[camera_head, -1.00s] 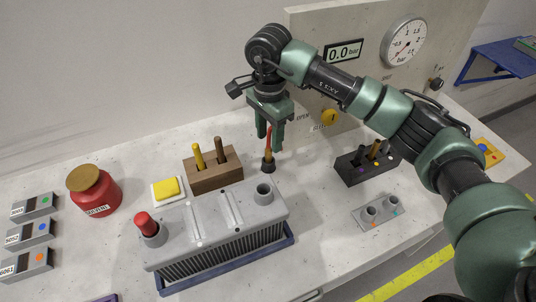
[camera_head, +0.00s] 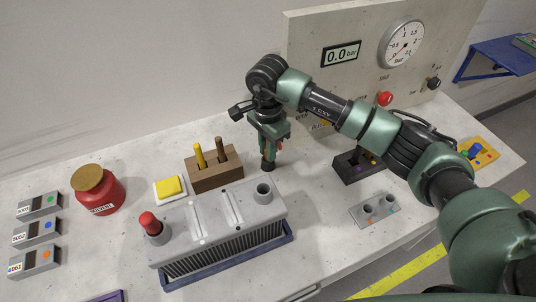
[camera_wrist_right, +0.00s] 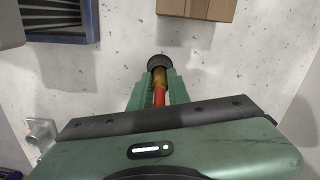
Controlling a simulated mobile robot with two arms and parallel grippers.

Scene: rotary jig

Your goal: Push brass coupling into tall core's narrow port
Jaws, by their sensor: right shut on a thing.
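The core is a grey ribbed block (camera_head: 222,224) in a blue tray (camera_head: 232,262) at front centre. A red plug (camera_head: 149,221) fills its left port. Its right port (camera_head: 263,192) is an open grey collar. My right gripper (camera_head: 268,157) is behind the core, pointing down. In the right wrist view, its fingers (camera_wrist_right: 159,90) are shut on a slim brass and red-orange piece (camera_wrist_right: 159,76), seemingly the brass coupling. The piece's far end is at a round black holder (camera_wrist_right: 159,62), also seen in the head view (camera_head: 267,167). My left gripper is out of view.
A wooden block (camera_head: 215,176) with two handled tools and a yellow pad (camera_head: 169,188) stand left of the gripper. A red jar (camera_head: 98,192) is farther left. A grey two-hole block (camera_head: 374,210) and a black rack (camera_head: 352,166) are right. A gauge panel (camera_head: 360,60) stands behind.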

